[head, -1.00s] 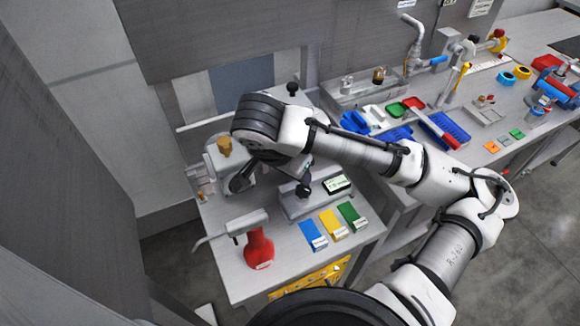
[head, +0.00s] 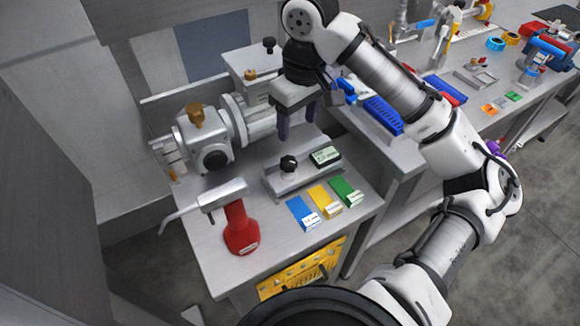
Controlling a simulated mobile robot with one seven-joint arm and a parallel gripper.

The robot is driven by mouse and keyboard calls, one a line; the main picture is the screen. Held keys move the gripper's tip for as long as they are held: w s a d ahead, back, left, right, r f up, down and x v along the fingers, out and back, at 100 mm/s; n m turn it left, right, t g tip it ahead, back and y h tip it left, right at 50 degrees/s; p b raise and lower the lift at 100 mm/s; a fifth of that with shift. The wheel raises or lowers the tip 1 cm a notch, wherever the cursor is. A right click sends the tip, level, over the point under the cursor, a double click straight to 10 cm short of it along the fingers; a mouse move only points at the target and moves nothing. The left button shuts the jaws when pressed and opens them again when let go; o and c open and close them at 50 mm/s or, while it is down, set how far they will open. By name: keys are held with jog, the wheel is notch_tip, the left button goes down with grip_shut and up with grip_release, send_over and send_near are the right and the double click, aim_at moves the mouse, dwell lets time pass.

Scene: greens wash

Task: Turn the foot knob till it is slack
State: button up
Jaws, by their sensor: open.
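A black knob (head: 288,163) stands on a low metal plate on the bench; it looks like the foot knob, though no label confirms this. Another black knob (head: 268,45) stands farther back on a metal housing. My gripper (head: 298,133) points down behind and above the plate, with its two dark fingers apart and nothing seen between them. It is apart from the front knob in the picture. The fingers' exact height is hard to judge.
A machine with a brass knob (head: 195,115) stands at the left. A small display (head: 325,156) sits on the plate. Blue, yellow (head: 324,199) and green blocks lie in front. A blue tray (head: 383,115) is at the right.

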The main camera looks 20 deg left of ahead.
aim_at(288, 161)
jog(key=w+d+r+n+g+y+b, duration=0.1)
jog(key=w+d+n+g+y+b, duration=0.15)
jog(key=n+b, duration=0.6)
jog(key=s+a+f, duration=0.1)
jog(key=f, duration=0.3)
jog(key=a+f+n+p, duration=0.1)
jog(key=f, duration=0.3)
jog(key=s+a+f+n, duration=0.1)
jog(key=a+f, duration=0.1)
jog(key=f, duration=0.2)
jog(key=shift+s+n+t+y+p, duration=0.25)
jog(key=shift+s+y+p, duration=0.1)
jog(key=shift+p, duration=0.05)
jog(key=c, duration=1)
jog(key=shift+s+r+m+t+p, duration=0.1)
jog(key=shift+m+t+p, duration=0.2)
jog(key=shift+m+p, duration=0.65)
jog(key=shift+m+t+y, duration=0.3)
jog(key=shift+m+t, duration=0.1)
jog(key=shift+m, duration=0.55)
jog(key=o, duration=1)
